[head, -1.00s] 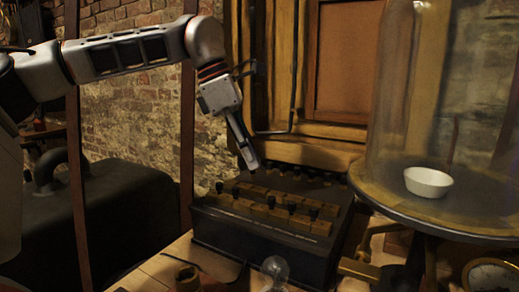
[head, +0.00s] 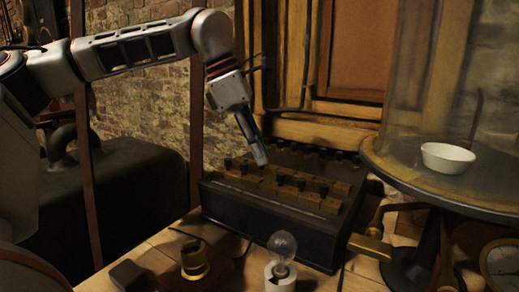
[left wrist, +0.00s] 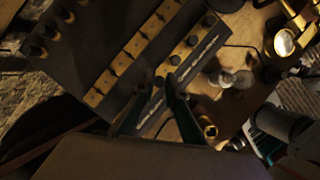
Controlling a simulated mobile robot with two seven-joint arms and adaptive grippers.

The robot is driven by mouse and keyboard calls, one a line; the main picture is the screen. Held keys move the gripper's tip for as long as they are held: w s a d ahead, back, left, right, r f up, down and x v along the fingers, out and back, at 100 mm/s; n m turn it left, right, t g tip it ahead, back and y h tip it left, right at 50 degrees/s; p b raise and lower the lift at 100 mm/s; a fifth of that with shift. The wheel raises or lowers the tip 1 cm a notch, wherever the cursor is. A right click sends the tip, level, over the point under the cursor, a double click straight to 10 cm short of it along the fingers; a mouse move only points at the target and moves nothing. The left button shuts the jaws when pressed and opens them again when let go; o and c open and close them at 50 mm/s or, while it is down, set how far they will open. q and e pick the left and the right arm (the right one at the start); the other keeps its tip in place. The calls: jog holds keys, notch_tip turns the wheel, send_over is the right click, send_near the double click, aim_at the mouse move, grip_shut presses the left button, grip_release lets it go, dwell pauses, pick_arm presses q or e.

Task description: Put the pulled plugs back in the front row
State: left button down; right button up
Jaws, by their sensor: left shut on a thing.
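The dark box (head: 270,222) has a front row of brass blocks with several black-topped plugs standing in it, such as a plug (head: 323,190) at the row's right end. My left gripper (head: 262,162) points down at this row, between a plug on its left (head: 244,167) and one on its right (head: 280,179). In the left wrist view the fingers (left wrist: 158,88) close around a dark plug (left wrist: 159,81) at the front row. The plug's lower end is hidden, so I cannot tell whether it is seated. My right gripper is not in view.
A light bulb (head: 282,246) and a brass socket (head: 194,260) stand on the wooden table in front of the box. A round stand with a glass jar and a white bowl (head: 447,157) is at the right. More plugs (left wrist: 52,32) stand in a back row.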

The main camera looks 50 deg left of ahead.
pick_arm(q)
jog(key=shift+f, duration=1.35)
dwell(1.1)
jog(key=c, duration=2)
grip_release()
jog(key=shift+o, duration=0.2)
jog(key=v, duration=1.2)
jog(key=shift+d, duration=0.1)
